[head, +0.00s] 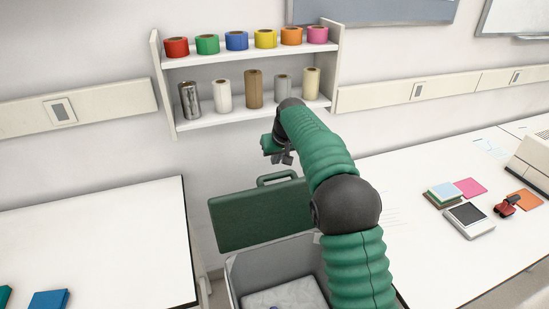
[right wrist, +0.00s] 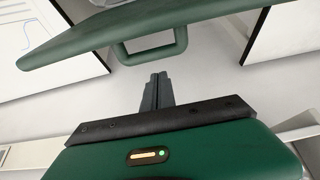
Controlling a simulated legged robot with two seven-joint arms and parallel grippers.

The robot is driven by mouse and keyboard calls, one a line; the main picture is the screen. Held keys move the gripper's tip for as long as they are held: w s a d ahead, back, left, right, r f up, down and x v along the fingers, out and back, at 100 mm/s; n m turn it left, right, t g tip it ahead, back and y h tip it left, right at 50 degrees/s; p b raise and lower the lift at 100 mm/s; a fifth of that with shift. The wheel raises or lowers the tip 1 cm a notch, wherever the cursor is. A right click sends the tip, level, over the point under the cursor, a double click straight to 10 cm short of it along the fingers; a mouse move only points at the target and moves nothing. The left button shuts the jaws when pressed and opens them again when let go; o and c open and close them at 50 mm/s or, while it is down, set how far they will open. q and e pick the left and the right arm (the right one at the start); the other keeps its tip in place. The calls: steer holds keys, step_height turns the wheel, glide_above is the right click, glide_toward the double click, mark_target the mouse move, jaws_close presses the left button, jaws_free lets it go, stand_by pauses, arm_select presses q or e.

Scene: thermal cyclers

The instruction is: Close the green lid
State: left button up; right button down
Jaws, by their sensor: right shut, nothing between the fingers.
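The green lid (head: 258,217) stands raised, roughly upright, on a grey bin (head: 236,283). Its handle (head: 276,177) is on its top edge. In the right wrist view the lid (right wrist: 100,42) crosses the top as a slanted green panel, with the loop handle (right wrist: 150,57) below it. My right gripper (head: 284,158) hangs above and just beyond the handle, near the wall. In the right wrist view its fingers (right wrist: 157,80) are together and empty, pointing towards the handle with a visible gap. My left gripper is not in view.
A shelf (head: 250,107) with tape rolls and cylinders is on the wall behind. A white table (head: 100,235) stands left of the bin. Another table (head: 420,255) at right holds notes, a scale (head: 469,220) and a red-black item (head: 507,205).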

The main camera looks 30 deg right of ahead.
mark_target(276, 178)
steer(key=x, duration=0.5)
steer(key=p+x, duration=0.1)
steer(key=x, duration=0.2)
steer(key=shift+a, duration=0.3)
steer(key=s, duration=0.1)
steer(key=s+f, duration=0.1)
steer(key=s, duration=0.1)
steer(key=shift+s, duration=0.2)
steer(key=shift+s+a+f, duration=0.1)
steer(key=shift+s, duration=0.1)
steer(key=shift+a, duration=0.15)
steer(key=shift+w, duration=0.1)
steer(key=shift+b, duration=0.4)
